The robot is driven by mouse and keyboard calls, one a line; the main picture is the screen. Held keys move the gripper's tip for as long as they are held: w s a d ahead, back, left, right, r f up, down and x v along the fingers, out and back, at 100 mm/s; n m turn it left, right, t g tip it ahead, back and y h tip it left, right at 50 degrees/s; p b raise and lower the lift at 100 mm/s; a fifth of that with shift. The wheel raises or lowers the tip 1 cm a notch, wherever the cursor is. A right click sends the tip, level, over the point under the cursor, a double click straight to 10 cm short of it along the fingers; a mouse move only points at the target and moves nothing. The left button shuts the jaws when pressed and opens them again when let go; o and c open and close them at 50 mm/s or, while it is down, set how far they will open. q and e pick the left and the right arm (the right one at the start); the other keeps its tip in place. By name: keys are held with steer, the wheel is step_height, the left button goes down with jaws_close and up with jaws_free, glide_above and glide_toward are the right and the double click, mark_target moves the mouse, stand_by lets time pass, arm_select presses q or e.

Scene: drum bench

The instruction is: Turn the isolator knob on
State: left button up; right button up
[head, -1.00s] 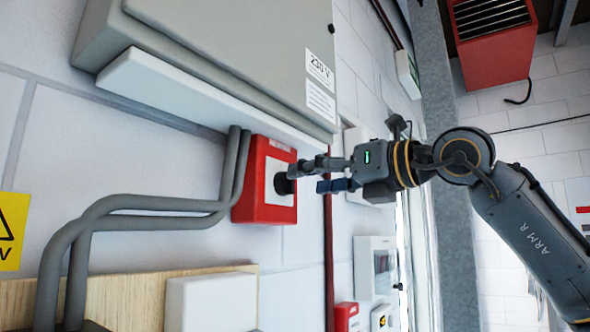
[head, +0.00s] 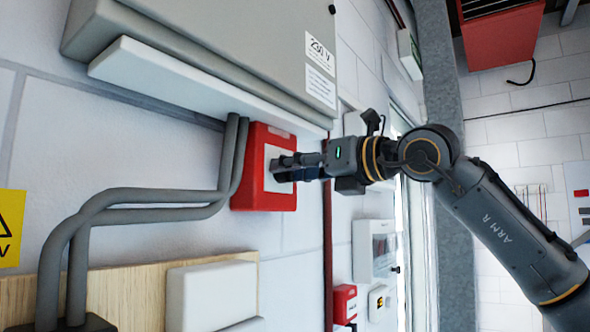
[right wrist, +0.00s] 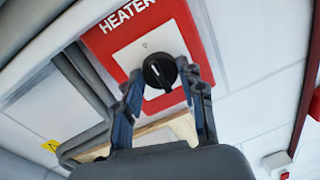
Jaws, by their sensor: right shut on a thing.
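The isolator is a red box (head: 262,198) on the wall, with a white front plate and a black round knob (right wrist: 160,72). In the right wrist view the red box (right wrist: 178,35) reads "HEATER", and a white line shows on the knob. My right gripper (head: 280,168) is at the front of the box in the head view, and its fingers hide most of the knob there. In the right wrist view the right gripper (right wrist: 159,78) has one finger on each side of the knob and is shut on it. My left gripper is not in view.
A grey cabinet (head: 200,50) marked 230 V hangs above, with a white ledge (head: 190,88) under it. Grey conduits (head: 150,198) run left of the box. A wooden board (head: 110,290) with a white box (head: 212,294) is below. Free space lies right of the box.

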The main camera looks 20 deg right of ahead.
steer(key=m+b, duration=0.3)
steer(key=m, duration=0.5)
steer(key=m+g+b, duration=0.1)
steer(key=m+b, duration=0.2)
steer(key=m, duration=0.5)
steer(key=shift+d+r+g+y, duration=0.15)
steer(key=shift+g+y, duration=0.15)
steer(key=shift+m, duration=0.4)
stand_by(0.5)
steer(key=o, duration=1.2)
